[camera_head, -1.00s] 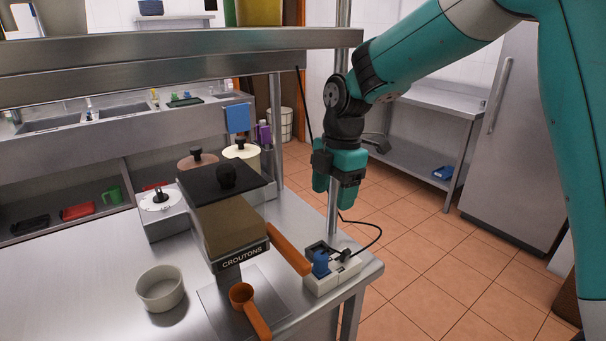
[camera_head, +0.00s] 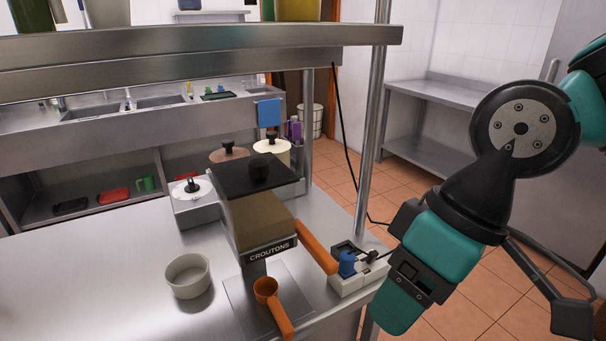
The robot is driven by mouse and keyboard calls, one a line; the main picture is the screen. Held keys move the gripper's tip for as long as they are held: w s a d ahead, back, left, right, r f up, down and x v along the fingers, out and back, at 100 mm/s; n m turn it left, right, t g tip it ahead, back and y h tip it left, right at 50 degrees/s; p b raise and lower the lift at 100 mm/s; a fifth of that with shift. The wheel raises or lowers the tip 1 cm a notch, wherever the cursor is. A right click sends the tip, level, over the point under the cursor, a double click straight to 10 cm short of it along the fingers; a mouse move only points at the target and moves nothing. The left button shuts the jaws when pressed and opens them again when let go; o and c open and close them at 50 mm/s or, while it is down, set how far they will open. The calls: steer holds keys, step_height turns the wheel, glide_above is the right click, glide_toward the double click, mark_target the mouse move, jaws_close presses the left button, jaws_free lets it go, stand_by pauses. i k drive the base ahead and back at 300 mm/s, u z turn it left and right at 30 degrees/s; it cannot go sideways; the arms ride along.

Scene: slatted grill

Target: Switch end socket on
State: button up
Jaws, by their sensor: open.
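A white and dark socket block (camera_head: 345,285) sits near the right edge of the steel counter. A blue plug-like piece (camera_head: 347,263) stands on its top. A black plug with a cable (camera_head: 369,257) is at its right side. The switch of the end socket is too small to make out. My gripper (camera_head: 393,303), teal and black, is open and points down and left. In the picture it is just right of the block and covers the area beside it. I see no contact, and the depth between them is unclear.
A croutons dispenser (camera_head: 262,225) with an orange handle (camera_head: 316,246) stands left of the block. An orange scoop (camera_head: 273,300) and a white bowl (camera_head: 187,276) are nearby. A steel post (camera_head: 371,130) and overhead shelf (camera_head: 200,52) stand behind.

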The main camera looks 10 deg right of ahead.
mark_target(372, 256)
steer(key=z, duration=0.15)
steer(key=k, duration=1.3)
steer(key=z, duration=0.5)
steer(key=i, duration=0.9)
steer(key=z, duration=0.1)
